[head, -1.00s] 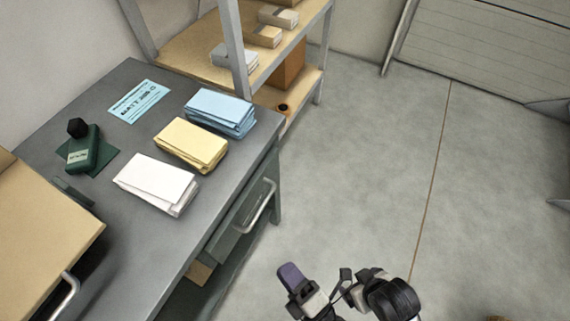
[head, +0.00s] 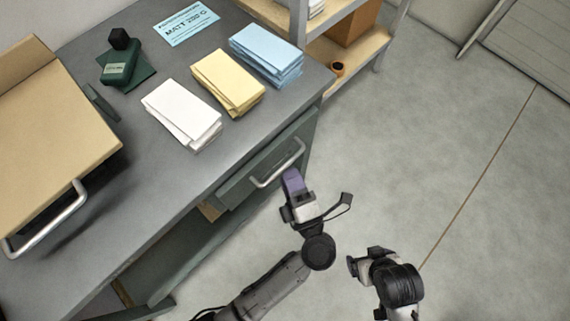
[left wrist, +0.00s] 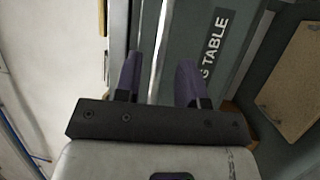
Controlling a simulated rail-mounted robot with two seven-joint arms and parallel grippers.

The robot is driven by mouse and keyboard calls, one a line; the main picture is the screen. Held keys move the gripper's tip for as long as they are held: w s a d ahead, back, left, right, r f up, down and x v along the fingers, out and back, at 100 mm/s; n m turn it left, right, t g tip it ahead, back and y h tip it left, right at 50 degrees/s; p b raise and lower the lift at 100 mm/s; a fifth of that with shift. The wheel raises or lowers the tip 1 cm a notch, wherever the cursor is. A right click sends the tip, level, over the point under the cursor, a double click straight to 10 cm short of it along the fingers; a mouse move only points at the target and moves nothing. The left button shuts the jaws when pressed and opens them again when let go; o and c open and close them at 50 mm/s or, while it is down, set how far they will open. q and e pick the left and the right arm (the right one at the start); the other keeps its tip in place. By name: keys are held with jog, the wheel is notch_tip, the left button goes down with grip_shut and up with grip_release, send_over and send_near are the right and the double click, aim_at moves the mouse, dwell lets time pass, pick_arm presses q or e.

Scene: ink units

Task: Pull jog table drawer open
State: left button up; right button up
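The jog table (head: 190,180) is a grey bench at the left of the head view. Its drawer (head: 236,188) is under the top's right-hand edge and looks shut, with a silver bar handle (head: 268,181).
White (head: 182,115), yellow (head: 228,82) and blue (head: 266,55) paper stacks lie on the bench, beside a green tool (head: 120,62). A tan box-like unit with a handle (head: 50,220) is at the left. A shelf rack (head: 350,50) stands behind. The floor at right is clear.

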aim_at(285, 166)
pick_arm(q)
jog(key=shift+b+x, duration=0.4)
jog(key=shift+x, duration=1.45)
jog(key=shift+s+a, duration=0.1)
jog(key=shift+c, duration=0.2)
grip_shut()
